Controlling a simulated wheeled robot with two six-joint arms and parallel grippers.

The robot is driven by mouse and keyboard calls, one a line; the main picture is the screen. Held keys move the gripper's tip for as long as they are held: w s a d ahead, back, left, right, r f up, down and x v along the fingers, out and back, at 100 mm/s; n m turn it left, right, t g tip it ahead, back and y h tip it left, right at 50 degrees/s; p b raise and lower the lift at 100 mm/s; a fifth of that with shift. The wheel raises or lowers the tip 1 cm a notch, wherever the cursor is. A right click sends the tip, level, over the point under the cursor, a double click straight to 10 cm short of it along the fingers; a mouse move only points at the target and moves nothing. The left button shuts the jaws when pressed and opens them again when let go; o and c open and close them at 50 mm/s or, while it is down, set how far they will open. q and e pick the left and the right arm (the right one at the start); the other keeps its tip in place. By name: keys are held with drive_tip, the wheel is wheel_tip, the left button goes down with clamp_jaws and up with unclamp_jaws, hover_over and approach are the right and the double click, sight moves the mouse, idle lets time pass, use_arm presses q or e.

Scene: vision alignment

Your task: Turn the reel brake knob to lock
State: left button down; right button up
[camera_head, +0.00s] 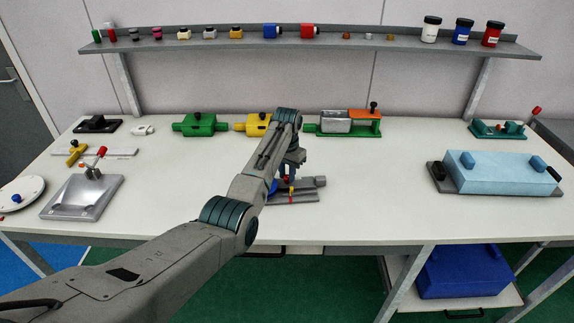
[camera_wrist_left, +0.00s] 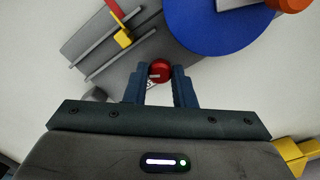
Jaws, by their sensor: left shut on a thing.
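The reel fixture has a grey base (camera_head: 306,196) on the table just beyond my left arm. Its blue reel disc (camera_wrist_left: 210,22) fills the upper right of the wrist view, and a sliver shows in the head view (camera_head: 272,187). A round red knob (camera_wrist_left: 160,69) sits beside the disc, with a small white marking at its edge. My left gripper (camera_wrist_left: 160,84) is shut on the red knob, one blue finger on each side. In the head view, the left gripper (camera_head: 287,176) points down over the fixture and hides part of it. The right gripper is not in view.
A yellow and red slider (camera_wrist_left: 122,34) sits on the fixture's grooved base, close to the gripper. Green (camera_head: 201,126) and yellow (camera_head: 253,125) blocks stand behind. A light blue box (camera_head: 500,174) stands at the right. The table between the fixture and that box is clear.

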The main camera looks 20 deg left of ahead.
use_arm(q)
drive_tip(key=shift+r+n+p, duration=0.2)
drive_tip(key=shift+n+p, duration=0.4)
drive_tip(key=shift+n, duration=0.4)
drive_tip(key=n+p, duration=0.2)
drive_tip(key=n, duration=0.1)
drive_tip(key=shift+f+n, duration=0.1)
drive_tip(key=shift+n, duration=0.3)
drive_tip(key=n+p, duration=0.1)
drive_tip(key=n, duration=0.2)
drive_tip(key=shift+f+n+p, duration=0.1)
drive_tip(key=shift+n+p, duration=0.4)
drive_tip(key=shift+n, duration=1.1)
drive_tip(key=c, duration=1.2)
unclamp_jaws()
